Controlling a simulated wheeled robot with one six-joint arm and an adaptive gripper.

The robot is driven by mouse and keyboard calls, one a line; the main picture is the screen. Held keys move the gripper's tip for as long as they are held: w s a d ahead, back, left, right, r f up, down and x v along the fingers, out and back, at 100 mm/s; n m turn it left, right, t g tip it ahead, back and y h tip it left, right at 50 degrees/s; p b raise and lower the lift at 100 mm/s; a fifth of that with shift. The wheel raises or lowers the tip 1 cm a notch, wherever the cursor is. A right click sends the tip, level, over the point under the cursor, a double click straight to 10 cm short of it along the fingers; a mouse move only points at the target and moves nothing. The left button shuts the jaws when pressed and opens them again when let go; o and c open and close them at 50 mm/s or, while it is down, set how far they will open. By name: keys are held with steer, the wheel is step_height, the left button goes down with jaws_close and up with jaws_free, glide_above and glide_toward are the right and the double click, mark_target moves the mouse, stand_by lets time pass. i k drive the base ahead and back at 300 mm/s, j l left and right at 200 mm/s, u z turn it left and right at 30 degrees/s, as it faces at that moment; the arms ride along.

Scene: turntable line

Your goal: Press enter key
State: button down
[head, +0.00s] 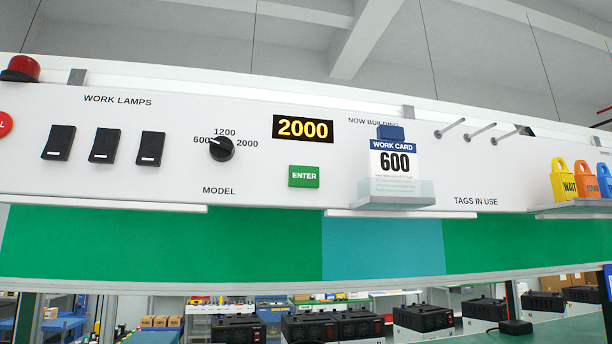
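The green ENTER key (304,176) is on the white panel, below a black display (303,128) that reads 2000 in yellow. To its left is the black MODEL knob (221,149), with 600, 1200 and 2000 around it. Its white mark points up and left, toward 600. To the right of the key, a work card (394,172) reading 600 stands in a clear holder under NOW BUILDING. My gripper is not in view, and nothing covers the key.
Several black WORK LAMPS switches (105,145) sit left of the knob. A red button (4,124) and red lamp (21,69) are at the far left. Empty pegs (480,132) stick out above TAGS IN USE. A shelf at right holds a yellow WAIT tag (565,182) and others.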

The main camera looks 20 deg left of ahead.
mark_target(300, 176)
steer(key=k+j+u, duration=0.15)
steer(key=j+u, duration=0.3)
steer(key=k+j+u, duration=0.15)
steer(key=u, duration=0.3)
steer(key=j, duration=0.1)
